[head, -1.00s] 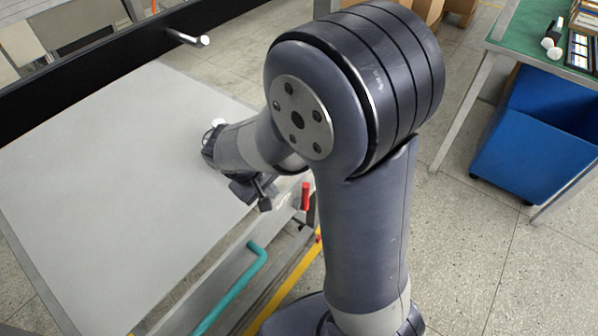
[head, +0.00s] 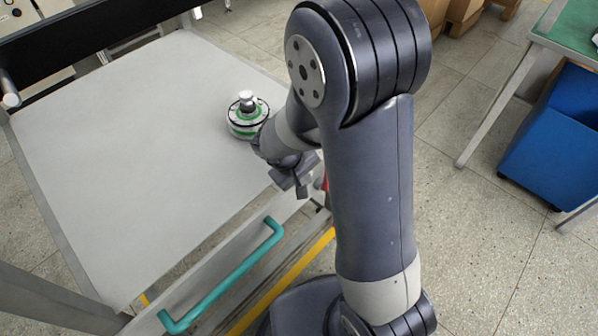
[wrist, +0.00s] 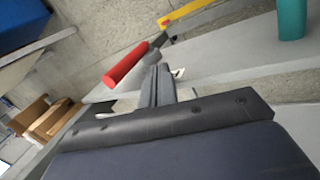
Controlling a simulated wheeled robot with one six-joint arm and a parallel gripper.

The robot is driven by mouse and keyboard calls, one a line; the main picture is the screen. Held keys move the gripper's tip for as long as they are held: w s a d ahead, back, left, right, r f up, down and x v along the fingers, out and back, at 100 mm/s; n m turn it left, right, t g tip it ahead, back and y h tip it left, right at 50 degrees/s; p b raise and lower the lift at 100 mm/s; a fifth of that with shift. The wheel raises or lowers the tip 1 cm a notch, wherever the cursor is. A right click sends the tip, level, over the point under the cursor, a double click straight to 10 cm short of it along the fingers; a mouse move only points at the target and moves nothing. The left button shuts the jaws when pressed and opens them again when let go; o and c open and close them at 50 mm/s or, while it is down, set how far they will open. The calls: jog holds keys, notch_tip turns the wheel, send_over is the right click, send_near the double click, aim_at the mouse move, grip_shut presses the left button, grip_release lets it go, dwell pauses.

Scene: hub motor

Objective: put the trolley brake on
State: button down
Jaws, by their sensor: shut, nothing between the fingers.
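The trolley (head: 130,150) has a flat grey top and a teal handle (head: 225,280) along its near side. A red-gripped lever, the brake lever by its look, shows in the wrist view (wrist: 125,65), slanting beside a yellow bar. In the head view only a sliver of red (head: 326,184) shows beside my gripper. My gripper (head: 301,191) is shut and empty at the trolley's right edge. In the wrist view its fingertips (wrist: 160,70) appear close to the lever's grey stem; I cannot tell whether they touch.
A round green and white hub motor (head: 244,120) sits on the trolley top, close to my wrist. A blue bin (head: 555,140) stands under a green-topped table (head: 572,30) on the right. The floor between bin and arm is clear.

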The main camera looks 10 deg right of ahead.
jog(key=shift+w+d+f, duration=0.2)
jog(key=shift+w+d, duration=0.1)
jog(key=shift+d, duration=0.4)
jog(key=shift+w+d+f, duration=0.25)
jog(key=shift+w+d, duration=0.1)
jog(key=shift+d, duration=0.3)
jog(key=shift+w+d+f, duration=0.2)
jog(key=shift+w+d, duration=0.1)
jog(key=shift+d, duration=0.4)
jog(key=shift+r+p, duration=0.15)
jog(key=shift+p, duration=0.3)
jog(key=shift+w+d+y+p, duration=0.2)
jog(key=shift+y+p, duration=0.1)
jog(key=shift+p, duration=0.3)
